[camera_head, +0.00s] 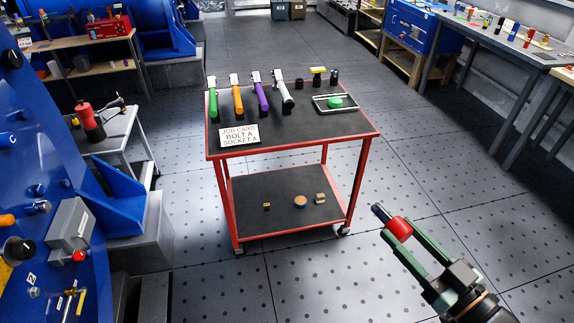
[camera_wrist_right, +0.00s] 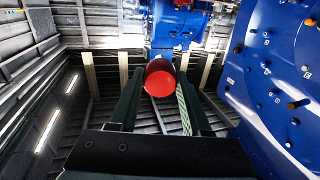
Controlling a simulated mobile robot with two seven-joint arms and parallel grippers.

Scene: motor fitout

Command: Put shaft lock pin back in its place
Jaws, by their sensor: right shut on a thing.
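My right gripper (camera_head: 396,230) is shut on a pin with a red head (camera_head: 401,227) and a dark shank tipped with metal, taken as the shaft lock pin. In the head view it is held over the open floor, right of the red-framed cart, with the shank pointing up and left. In the right wrist view the red head (camera_wrist_right: 159,78) sits between the fingertips. The blue panel (camera_head: 50,170) with knobs and fittings stands at the far left, well apart from the pin. The pin's place cannot be made out. My left gripper is not in view.
The red-framed cart (camera_head: 373,133) carries wrenches with coloured handles, a job card and a small tray (camera_head: 322,107). A grey block (camera_head: 70,230) sticks out of the blue panel. A side table (camera_head: 118,128) stands beside it. Floor between cart and panel is mostly clear.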

